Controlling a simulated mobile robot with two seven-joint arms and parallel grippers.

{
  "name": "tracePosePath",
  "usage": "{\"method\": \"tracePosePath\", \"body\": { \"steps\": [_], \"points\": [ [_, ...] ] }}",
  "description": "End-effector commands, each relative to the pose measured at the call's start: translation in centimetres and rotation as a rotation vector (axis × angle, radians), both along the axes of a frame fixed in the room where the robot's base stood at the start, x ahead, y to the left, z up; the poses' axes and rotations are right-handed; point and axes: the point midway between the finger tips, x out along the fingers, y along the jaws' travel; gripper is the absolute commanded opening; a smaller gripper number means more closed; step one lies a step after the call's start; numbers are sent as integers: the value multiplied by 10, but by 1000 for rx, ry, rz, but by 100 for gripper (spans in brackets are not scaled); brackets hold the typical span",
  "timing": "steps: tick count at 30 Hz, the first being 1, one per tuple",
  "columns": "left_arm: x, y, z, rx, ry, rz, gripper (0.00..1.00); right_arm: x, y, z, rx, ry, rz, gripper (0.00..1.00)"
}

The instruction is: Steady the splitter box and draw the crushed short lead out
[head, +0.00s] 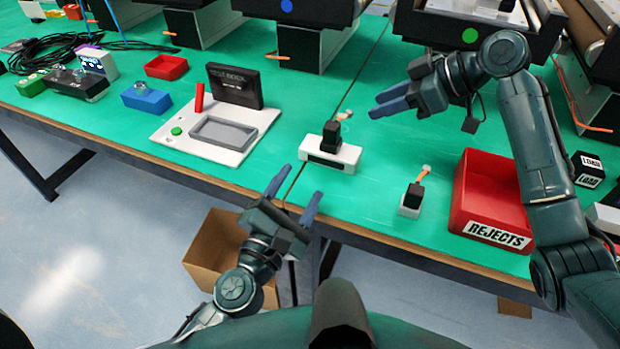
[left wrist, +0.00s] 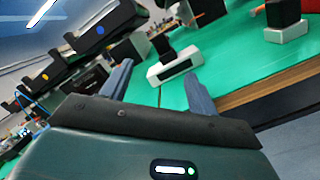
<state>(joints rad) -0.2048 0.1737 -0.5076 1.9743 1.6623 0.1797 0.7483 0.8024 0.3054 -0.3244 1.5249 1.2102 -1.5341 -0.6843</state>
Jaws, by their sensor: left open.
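The white splitter box (head: 322,164) sits on the green table near its front edge, with a black plug (head: 331,133) standing on top. A short orange-brown lead (head: 341,118) with a pale end comes from the plug; I cannot make out the crushing. My left gripper (head: 297,190) is open and empty at the table edge, in front of and left of the box, not touching it. In the left wrist view the box (left wrist: 174,67) lies beyond the fingers, between them. My right gripper (head: 376,102) appears open and empty, above the table, behind and right of the box.
A small pale block (head: 409,211) with a black plug and orange lead stands right of the box. The red REJECTS bin (head: 490,198) is further right. A white test dock (head: 217,130) is at left. Conveyors line the back.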

Motion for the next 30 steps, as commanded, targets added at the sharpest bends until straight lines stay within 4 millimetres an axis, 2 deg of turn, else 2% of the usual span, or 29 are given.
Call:
{"method": "tracePosePath", "body": {
  "steps": [3,10,15,19,30],
  "points": [
    [16,-6,0,-267,122,-5,60,0,0,0,0,0,0,36],
    [33,-16,-8,-593,312,-8,60,0,0,0,0,0,0,36],
    [39,-20,-12,-670,364,-7,60,0,0,0,0,0,0,36],
    [52,-24,-11,-677,368,-7,60,0,0,0,0,0,0,36],
    [119,-46,-10,-674,365,-8,60,0,0,0,0,0,0,36]
  ]
}}
